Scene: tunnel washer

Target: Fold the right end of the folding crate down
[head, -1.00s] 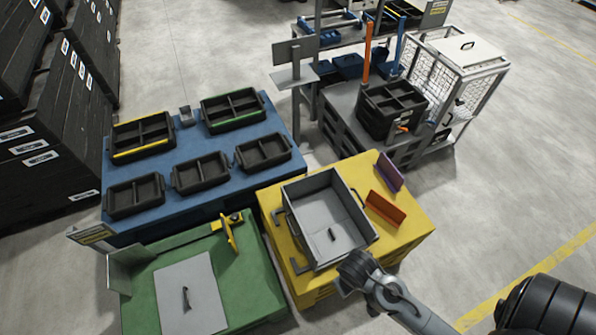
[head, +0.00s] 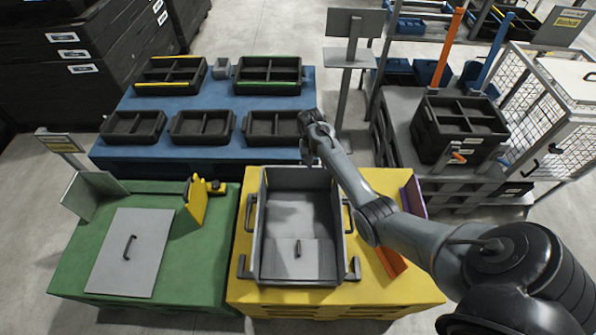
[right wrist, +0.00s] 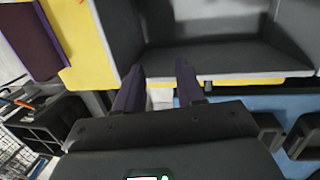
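The grey folding crate (head: 344,240) stands on the yellow table (head: 400,290). Its left, right and back walls look upright. My right gripper (head: 308,160) is at the crate's back wall, near the back right corner. In the right wrist view, the two fingers (right wrist: 160,70) are apart with nothing visible between them, and their tips overlap the crate's edge (right wrist: 230,76). I cannot tell whether they touch it. My left gripper is not in view.
Orange (head: 391,261) and purple (head: 413,196) panels stand right of the crate, near my right arm. A blue table (head: 215,157) with several black trays lies behind. A green table (head: 205,265) with a grey handled panel (head: 128,252) is left.

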